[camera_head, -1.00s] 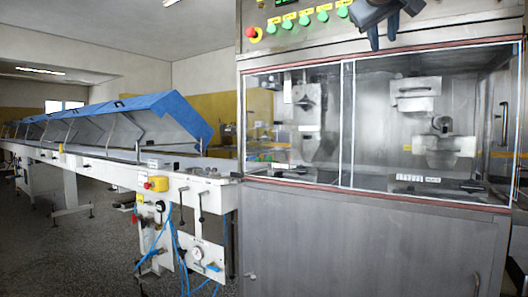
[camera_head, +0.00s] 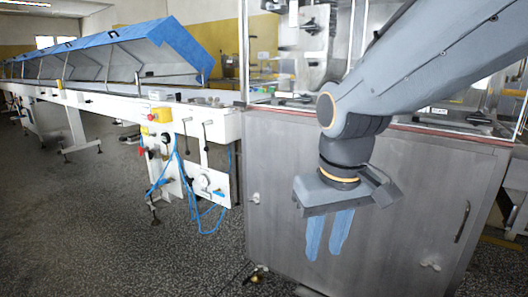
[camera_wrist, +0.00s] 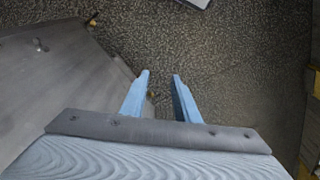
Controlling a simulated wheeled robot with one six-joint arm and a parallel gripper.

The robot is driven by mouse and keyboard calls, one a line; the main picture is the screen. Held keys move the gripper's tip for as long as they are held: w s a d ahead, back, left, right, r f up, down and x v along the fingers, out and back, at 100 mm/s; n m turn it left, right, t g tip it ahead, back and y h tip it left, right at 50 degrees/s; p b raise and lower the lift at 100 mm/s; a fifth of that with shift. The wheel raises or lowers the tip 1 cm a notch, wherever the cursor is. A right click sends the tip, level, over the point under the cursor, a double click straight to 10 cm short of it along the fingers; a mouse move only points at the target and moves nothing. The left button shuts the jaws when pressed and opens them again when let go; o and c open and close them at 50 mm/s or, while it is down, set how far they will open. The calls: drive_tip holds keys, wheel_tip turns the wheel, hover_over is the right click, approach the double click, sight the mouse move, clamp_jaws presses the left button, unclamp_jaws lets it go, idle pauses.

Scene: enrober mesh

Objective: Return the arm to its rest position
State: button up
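My gripper (camera_head: 327,235) hangs pointing down in front of the grey metal cabinet (camera_head: 290,190) of the enrober machine. Its two blue fingers are parted with nothing between them. In the wrist view the gripper (camera_wrist: 160,80) shows its two fingers apart, with bare speckled floor beyond them. My arm comes in from the upper right and covers part of the machine's glazed upper section.
A long white conveyor (camera_head: 100,103) with raised blue covers (camera_head: 110,42) runs off to the left. Blue hoses and gauges hang below its near end. The cabinet has a handle (camera_head: 462,222) at right. The speckled floor (camera_head: 100,220) at lower left is clear.

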drive_tip(key=s+f+g, duration=0.2)
drive_tip(key=s+f, duration=0.3)
drive_tip(key=s, duration=0.2)
drive_tip(key=d+r+m+p, duration=0.3)
drive_tip(key=d+r+p, duration=0.5)
drive_tip(key=p, duration=1)
wheel_tip(320, 180, up, 2)
drive_tip(key=shift+d+r, duration=0.15)
drive_tip(key=shift+r, duration=0.05)
